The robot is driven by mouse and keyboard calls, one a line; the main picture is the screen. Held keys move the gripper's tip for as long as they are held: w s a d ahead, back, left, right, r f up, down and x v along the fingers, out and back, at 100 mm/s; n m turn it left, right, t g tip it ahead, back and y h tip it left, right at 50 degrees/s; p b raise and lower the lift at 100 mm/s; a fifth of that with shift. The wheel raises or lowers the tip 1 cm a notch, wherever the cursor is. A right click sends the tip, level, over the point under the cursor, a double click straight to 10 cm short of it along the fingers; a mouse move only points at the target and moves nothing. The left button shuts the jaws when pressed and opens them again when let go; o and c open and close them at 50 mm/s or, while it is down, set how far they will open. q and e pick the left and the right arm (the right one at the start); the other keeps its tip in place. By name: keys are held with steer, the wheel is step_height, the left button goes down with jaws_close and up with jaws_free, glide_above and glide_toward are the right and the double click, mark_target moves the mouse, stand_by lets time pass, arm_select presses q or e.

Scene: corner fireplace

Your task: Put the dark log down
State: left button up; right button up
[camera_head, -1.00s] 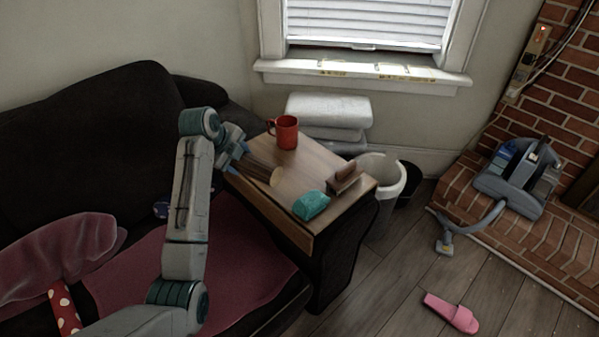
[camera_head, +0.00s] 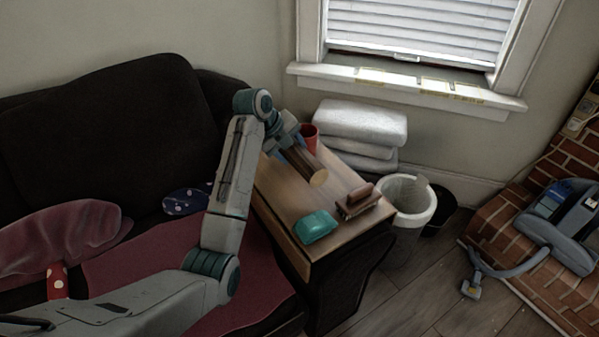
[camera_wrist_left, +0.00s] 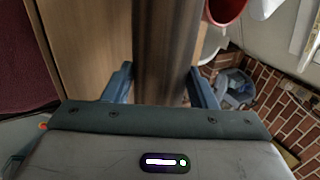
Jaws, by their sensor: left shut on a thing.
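My left gripper (camera_head: 290,148) is shut on the dark log (camera_head: 305,168), holding it over the far left part of the wooden side table (camera_head: 280,197). The log's pale cut end points toward the camera and right in the head view. I cannot tell whether the log touches the tabletop. In the left wrist view the log (camera_wrist_left: 165,50) runs up from between the two blue fingers (camera_wrist_left: 162,88), with the table's wood (camera_wrist_left: 90,45) to its left. My right gripper is not in view.
A red mug (camera_head: 311,135) stands just behind the log, partly hidden. A teal packet (camera_head: 316,227) and a brown wooden holder (camera_head: 357,202) are at the table's front. The tabletop's middle is clear. A white bin (camera_head: 408,205) stands right; a dark sofa (camera_head: 100,130) is left.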

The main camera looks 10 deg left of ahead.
arm_select(q)
steer(key=shift+f, duration=3.5)
steer(key=o, duration=1.3)
steer(key=shift+f, duration=0.1)
